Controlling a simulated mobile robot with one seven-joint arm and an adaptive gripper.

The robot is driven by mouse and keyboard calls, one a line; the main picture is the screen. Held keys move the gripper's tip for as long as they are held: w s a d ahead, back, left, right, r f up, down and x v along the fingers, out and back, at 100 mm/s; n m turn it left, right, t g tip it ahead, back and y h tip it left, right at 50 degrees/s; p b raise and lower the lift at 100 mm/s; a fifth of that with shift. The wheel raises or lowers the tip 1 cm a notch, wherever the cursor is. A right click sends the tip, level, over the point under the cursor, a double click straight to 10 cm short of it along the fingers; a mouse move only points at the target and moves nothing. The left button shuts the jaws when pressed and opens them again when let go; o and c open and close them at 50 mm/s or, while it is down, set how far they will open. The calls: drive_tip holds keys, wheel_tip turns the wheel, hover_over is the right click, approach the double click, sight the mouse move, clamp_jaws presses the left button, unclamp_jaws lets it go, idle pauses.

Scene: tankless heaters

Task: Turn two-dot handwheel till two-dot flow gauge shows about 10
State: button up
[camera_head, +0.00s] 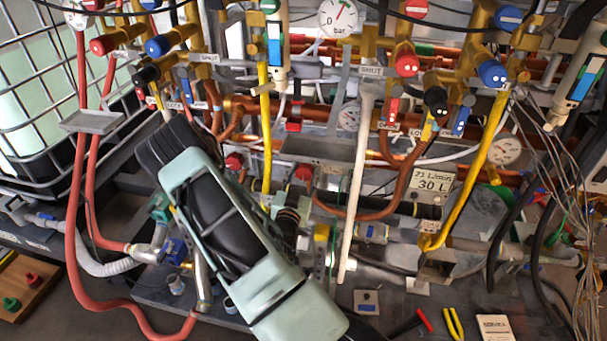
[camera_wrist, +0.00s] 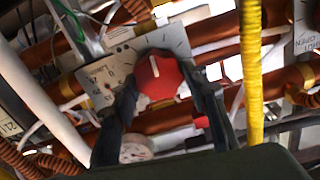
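In the wrist view a round red handwheel (camera_wrist: 160,76) with a white pointer line sits in front of a grey plate (camera_wrist: 110,77) with dial marks. My gripper (camera_wrist: 160,85) has its two dark fingers on either side of the wheel, with the tips close to its rim. I cannot tell whether they press on it. A small white-faced gauge (camera_wrist: 136,149) is just below, partly covered by my left finger. Its needle and any dots are too small to read. In the head view my arm covers the area around my gripper, and I cannot pick out this handwheel there.
Copper pipes (camera_wrist: 205,112) and a yellow pipe (camera_wrist: 251,70) run close around the wheel. In the head view, a pressure gauge (camera_head: 338,15) is at the top, another gauge (camera_head: 503,149) at the right, and a white pipe (camera_head: 357,190) stands right of my arm.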

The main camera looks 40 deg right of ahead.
drive_tip(key=c, duration=0.4)
drive_tip(key=shift+o, duration=0.2)
drive_tip(key=shift+f+m+b, duration=0.1)
drive_tip(key=shift+m+b, duration=0.2)
drive_tip(key=shift+b, duration=0.05)
drive_tip(key=m+b, duration=0.2)
drive_tip(key=shift+s+d+f+b, duration=0.1)
drive_tip(key=shift+f+b, duration=0.05)
drive_tip(key=shift+b, duration=0.25)
drive_tip(key=m+b, duration=0.3)
drive_tip(key=shift+m, duration=0.4)
drive_tip(key=o, duration=1.2)
drive_tip(key=shift+c, duration=0.2)
